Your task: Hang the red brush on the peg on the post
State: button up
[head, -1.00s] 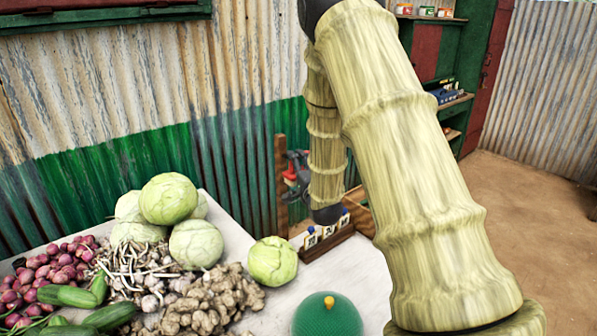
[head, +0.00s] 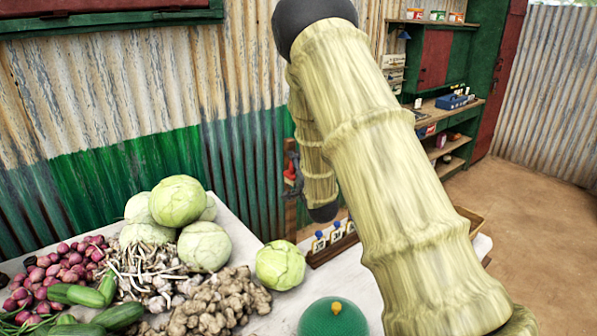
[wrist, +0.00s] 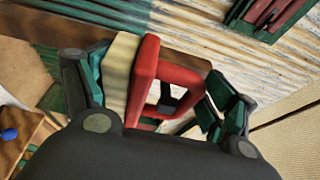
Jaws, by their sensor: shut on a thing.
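The red brush (wrist: 143,82) shows in the wrist view as a red frame with an opening and a cream block along its left side. My gripper (wrist: 158,80) is shut on it, with a teal-padded finger on either side. In the head view my gripper (head: 291,172) is small and mostly hidden behind my arm, beside the brown wooden post (head: 291,215). The post (wrist: 68,27) crosses behind the brush in the wrist view. A small dark piece shows through the brush's opening; I cannot tell whether it is the peg. Contact between brush and post is unclear.
A table (head: 232,222) holds cabbages (head: 180,202), onions, ginger and cucumbers. A green dome (head: 333,318) with a yellow knob stands at its front. A wooden rack (head: 325,252) with blue-topped items is near the post. Corrugated wall stands behind; shelves (head: 445,165) are at right.

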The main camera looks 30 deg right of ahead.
jog(key=shift+w+f+b, duration=0.5)
jog(key=shift+w+b, duration=0.1)
jog(key=shift+w, duration=0.3)
jog(key=o, duration=1)
jog(key=shift+s, duration=0.15)
jog(key=v, duration=1.1)
jog(key=shift+s+a, duration=0.15)
jog(key=shift+s, duration=0.25)
